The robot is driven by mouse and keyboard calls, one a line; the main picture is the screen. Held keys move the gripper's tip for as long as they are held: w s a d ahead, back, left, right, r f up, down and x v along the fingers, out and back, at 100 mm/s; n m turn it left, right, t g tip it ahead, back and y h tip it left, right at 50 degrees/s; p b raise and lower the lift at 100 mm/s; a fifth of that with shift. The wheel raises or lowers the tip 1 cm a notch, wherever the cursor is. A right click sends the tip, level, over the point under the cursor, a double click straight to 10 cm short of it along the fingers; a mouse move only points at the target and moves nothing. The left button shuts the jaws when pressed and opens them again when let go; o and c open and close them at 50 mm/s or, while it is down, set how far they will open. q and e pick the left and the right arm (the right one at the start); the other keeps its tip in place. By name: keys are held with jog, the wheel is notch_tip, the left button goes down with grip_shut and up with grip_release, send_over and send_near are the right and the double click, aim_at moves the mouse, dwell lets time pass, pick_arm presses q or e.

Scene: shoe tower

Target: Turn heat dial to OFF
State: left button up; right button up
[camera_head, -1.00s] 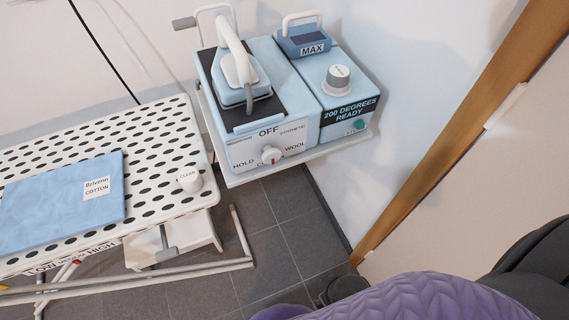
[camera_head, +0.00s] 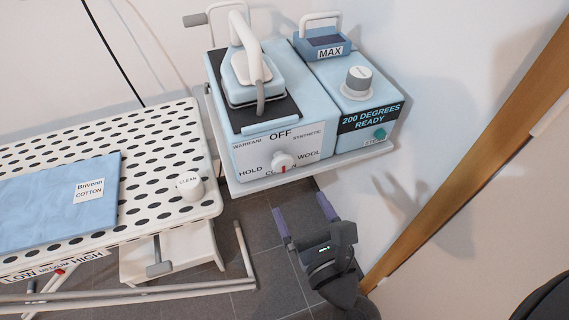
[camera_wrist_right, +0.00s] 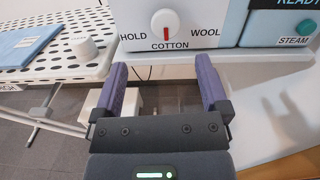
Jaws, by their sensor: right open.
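The heat dial (camera_head: 283,161) is a white round knob with a red mark on the front of the light blue iron station (camera_head: 240,165). The labels OFF, SYNTHETIC, WOOL, HOLD and others ring it. The red mark points down, toward COTTON, as the right wrist view shows at the dial (camera_wrist_right: 166,25). My right gripper (camera_head: 304,212) is open and empty, below and in front of the dial, apart from it. In the right wrist view its two purple fingers (camera_wrist_right: 160,75) point toward the dial. My left gripper is not in view.
An iron (camera_head: 252,77) rests on top of the station. A blue box with a knob (camera_head: 356,83) and a green STEAM button (camera_head: 380,134) stands to the right. An ironing board (camera_head: 150,150) with a folded blue cloth (camera_head: 50,200) is at left. A wall is close on the right.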

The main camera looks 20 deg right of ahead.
aim_at(283, 164)
jog(key=shift+m+h, duration=0.3)
jog(key=shift+m, duration=0.1)
jog(key=w+p, duration=0.2)
jog(key=w, duration=0.7)
jog(key=shift+w, duration=0.15)
jog(key=shift+w+f, duration=0.1)
jog(key=shift+w, duration=0.2)
jog(key=shift+c, duration=1.1)
jog(key=c, duration=1.1)
jog(key=shift+o, duration=0.2)
